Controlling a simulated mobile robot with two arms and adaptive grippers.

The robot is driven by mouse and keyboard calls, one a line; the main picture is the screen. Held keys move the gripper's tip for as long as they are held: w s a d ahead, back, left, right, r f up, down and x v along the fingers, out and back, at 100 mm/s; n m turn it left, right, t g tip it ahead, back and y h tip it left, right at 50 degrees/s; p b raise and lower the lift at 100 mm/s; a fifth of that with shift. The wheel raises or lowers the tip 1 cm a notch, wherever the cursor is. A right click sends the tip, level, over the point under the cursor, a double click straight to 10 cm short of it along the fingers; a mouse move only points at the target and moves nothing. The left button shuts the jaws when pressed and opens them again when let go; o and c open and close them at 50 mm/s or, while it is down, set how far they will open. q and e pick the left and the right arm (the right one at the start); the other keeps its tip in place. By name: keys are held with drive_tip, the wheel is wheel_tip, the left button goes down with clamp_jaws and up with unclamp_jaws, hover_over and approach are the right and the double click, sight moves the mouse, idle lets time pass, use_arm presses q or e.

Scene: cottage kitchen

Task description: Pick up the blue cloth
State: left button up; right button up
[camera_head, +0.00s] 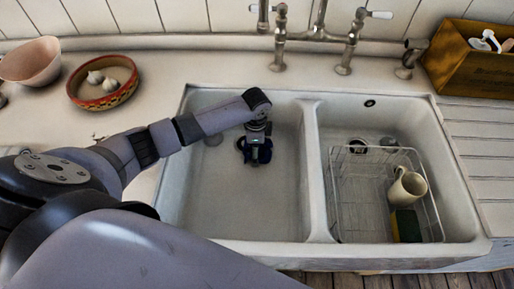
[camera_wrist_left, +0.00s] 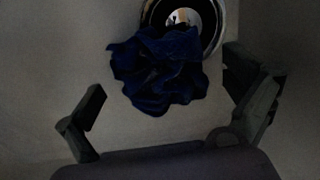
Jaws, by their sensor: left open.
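The blue cloth (camera_wrist_left: 158,72) lies crumpled on the floor of the left sink basin, beside and partly over the round metal drain (camera_wrist_left: 207,14). In the head view a little of the cloth (camera_head: 264,153) shows behind my left gripper (camera_head: 254,158), which reaches down into the left basin (camera_head: 230,200). In the left wrist view the fingers of my left gripper (camera_wrist_left: 172,115) are spread apart, with the cloth ahead of and between them. Nothing is held. My right gripper is not in view.
A divider (camera_head: 318,170) separates the basins. The right basin holds a wire rack (camera_head: 360,190) with a cream mug (camera_head: 408,187) and a sponge (camera_head: 406,226). Taps (camera_head: 320,35) stand behind. A patterned bowl (camera_head: 103,98), a pink bowl (camera_head: 30,62) and a wooden box (camera_head: 470,70) sit on the counter.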

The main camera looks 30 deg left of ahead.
use_arm(q)
drive_tip(key=shift+c, duration=0.6)
drive_tip(key=c, duration=0.7)
drive_tip(key=shift+r, duration=0.1)
wheel_tip(320, 180, up, 10)
drive_tip(key=shift+f, duration=0.1)
